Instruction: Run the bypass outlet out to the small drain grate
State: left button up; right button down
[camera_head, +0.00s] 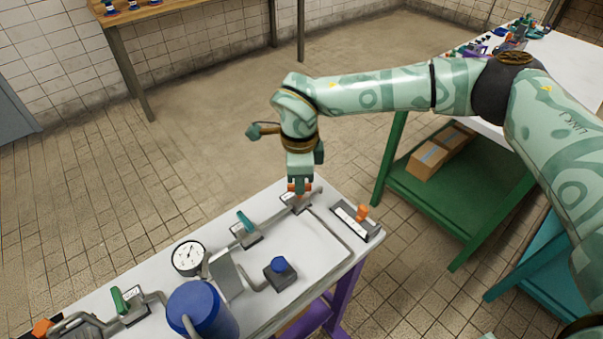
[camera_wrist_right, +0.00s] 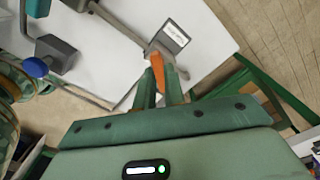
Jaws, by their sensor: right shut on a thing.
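My right gripper (camera_head: 300,186) points down over the far end of the white bench and is shut on an orange handle. In the right wrist view the orange handle (camera_wrist_right: 157,72) stands between the two fingers, beside a small labelled plate (camera_wrist_right: 169,36). The handle sits over a grey fitting (camera_head: 294,202) on the thin grey pipe run (camera_head: 332,232). I cannot read the labels, so I cannot tell which pipe is the bypass outlet. I make out no drain grate in either view. My left gripper is not in view.
A green shelf table (camera_head: 455,190) stands right. Tiled floor behind is clear.

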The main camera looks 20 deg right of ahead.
jog(key=n+p, duration=0.2)
jog(key=n, duration=0.1)
jog(key=shift+r+n, duration=0.25)
jog(key=shift+n, duration=0.05)
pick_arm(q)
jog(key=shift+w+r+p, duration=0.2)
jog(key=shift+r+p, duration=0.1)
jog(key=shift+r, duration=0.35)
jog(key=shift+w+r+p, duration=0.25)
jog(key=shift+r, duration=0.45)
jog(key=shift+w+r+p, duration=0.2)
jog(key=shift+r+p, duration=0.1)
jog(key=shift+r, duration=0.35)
pick_arm(e)
jog(key=shift+f+n, duration=0.1)
jog(key=shift+n, duration=1.8)
jog(key=c, duration=1.5)
grip_release()
jog(key=shift+f, duration=0.1)
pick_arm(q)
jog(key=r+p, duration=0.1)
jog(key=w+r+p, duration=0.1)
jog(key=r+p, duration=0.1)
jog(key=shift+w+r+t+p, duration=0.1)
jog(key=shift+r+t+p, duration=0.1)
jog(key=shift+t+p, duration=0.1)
pick_arm(e)
notch_tip(320, 180, up, 16)
jog(key=shift+r, duration=0.15)
